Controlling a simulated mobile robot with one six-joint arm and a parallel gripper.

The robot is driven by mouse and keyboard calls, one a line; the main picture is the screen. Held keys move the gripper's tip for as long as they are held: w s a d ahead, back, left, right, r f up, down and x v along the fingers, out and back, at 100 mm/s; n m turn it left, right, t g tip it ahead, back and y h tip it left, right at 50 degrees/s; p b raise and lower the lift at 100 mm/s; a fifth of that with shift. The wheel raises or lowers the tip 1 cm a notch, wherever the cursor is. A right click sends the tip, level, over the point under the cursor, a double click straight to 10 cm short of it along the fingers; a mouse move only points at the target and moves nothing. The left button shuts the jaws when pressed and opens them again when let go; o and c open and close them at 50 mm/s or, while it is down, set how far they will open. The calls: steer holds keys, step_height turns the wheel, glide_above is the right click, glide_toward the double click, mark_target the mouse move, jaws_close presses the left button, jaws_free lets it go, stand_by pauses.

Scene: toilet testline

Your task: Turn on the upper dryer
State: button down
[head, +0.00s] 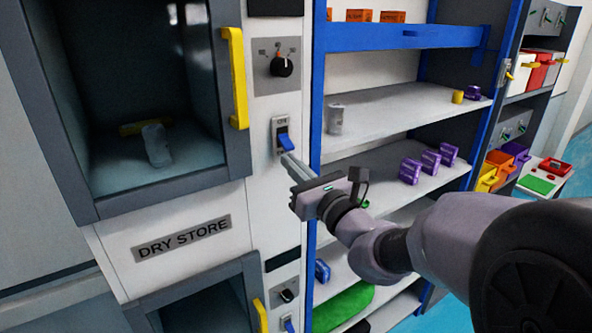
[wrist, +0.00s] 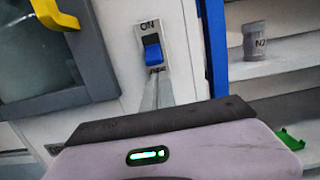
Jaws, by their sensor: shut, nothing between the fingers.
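The upper dryer (head: 240,165) is a grey-framed cabinet with a dark window and a yellow handle (head: 235,78) at the left in the head view. Its blue rocker switch (head: 283,142) sits on the white panel right of the window, below a black knob (head: 281,66). The wrist view shows the switch (wrist: 152,50) with "ON" printed above it; the lower label is partly hidden. The fingers (wrist: 156,88) also show in the wrist view.
A grey container (head: 156,146) is inside the upper dryer. A second cabinet below has its own knob (head: 287,296) and blue switch (head: 289,325).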

steer(key=shift+s+d+r, duration=0.25)
steer(key=shift+s+r, duration=0.2)
steer(key=shift+r, duration=0.15)
steer(key=shift+w+a+f, duration=0.1)
steer(key=shift+w, duration=0.1)
steer(key=shift+s+r+p, duration=0.1)
steer(key=shift+r+p, duration=0.1)
steer(key=shift+p, duration=0.15)
steer(key=shift+r+g+p, duration=0.15)
steer(key=shift+g+p, duration=0.15)
steer(key=shift+p, duration=0.65)
steer(key=shift+s+p, duration=0.1)
steer(key=shift+p, duration=0.4)
steer(key=shift+r+h+p, duration=0.15)
steer(key=shift+h+p, duration=0.15)
steer(key=shift+p, duration=0.05)
